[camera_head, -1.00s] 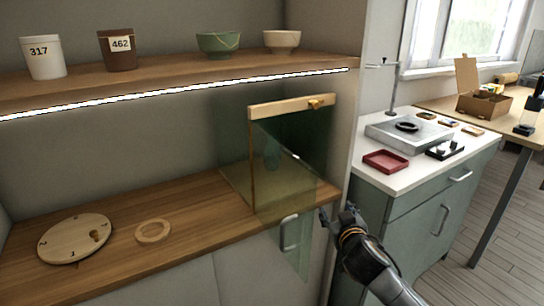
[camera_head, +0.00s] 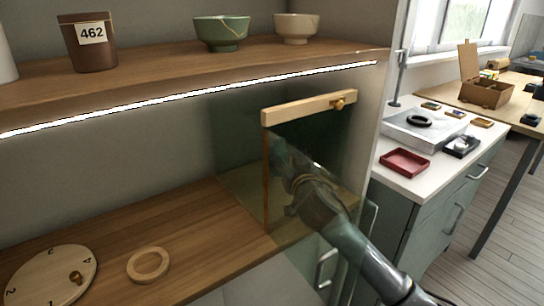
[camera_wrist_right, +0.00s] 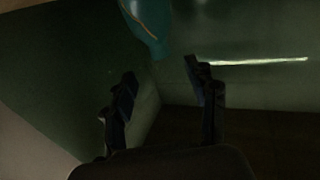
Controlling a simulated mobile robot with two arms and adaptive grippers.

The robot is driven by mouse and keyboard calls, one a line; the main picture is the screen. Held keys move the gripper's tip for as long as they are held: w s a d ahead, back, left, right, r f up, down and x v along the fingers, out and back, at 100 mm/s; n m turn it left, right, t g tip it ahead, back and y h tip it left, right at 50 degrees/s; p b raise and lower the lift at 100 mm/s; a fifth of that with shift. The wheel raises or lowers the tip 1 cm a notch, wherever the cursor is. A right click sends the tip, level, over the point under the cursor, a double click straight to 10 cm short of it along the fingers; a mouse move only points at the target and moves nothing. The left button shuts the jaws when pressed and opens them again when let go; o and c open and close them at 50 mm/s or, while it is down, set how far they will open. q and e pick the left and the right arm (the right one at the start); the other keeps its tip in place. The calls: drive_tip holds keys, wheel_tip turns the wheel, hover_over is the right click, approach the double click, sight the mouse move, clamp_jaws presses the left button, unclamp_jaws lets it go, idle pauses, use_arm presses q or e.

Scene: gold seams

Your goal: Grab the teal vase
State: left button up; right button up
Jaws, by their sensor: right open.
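The teal vase (camera_wrist_right: 147,20) shows at the top edge of the right wrist view, with a thin gold seam on its side; its upper part is cut off by the frame. My right gripper (camera_wrist_right: 160,77) is open and empty, its two fingers below the vase in that picture and apart from it. In the head view my right gripper (camera_head: 290,170) is at the glass-sided case (camera_head: 238,165) under the shelf, seen through dim glass. There the vase is mostly hidden and hard to tell from the gripper. My left gripper is not in view.
A wooden bar (camera_head: 312,106) with a brass knob tops the case. A wooden ring (camera_head: 149,265) and a numbered disc (camera_head: 48,277) lie on the counter. A green bowl (camera_head: 221,32), a cream bowl (camera_head: 296,28) and a brown cup (camera_head: 88,45) stand on the shelf above.

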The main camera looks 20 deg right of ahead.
drive_tip(key=shift+w+b, duration=0.5)
drive_tip(key=shift+w, duration=2.9)
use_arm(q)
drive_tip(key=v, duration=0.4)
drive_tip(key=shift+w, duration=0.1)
use_arm(e)
clamp_jaws()
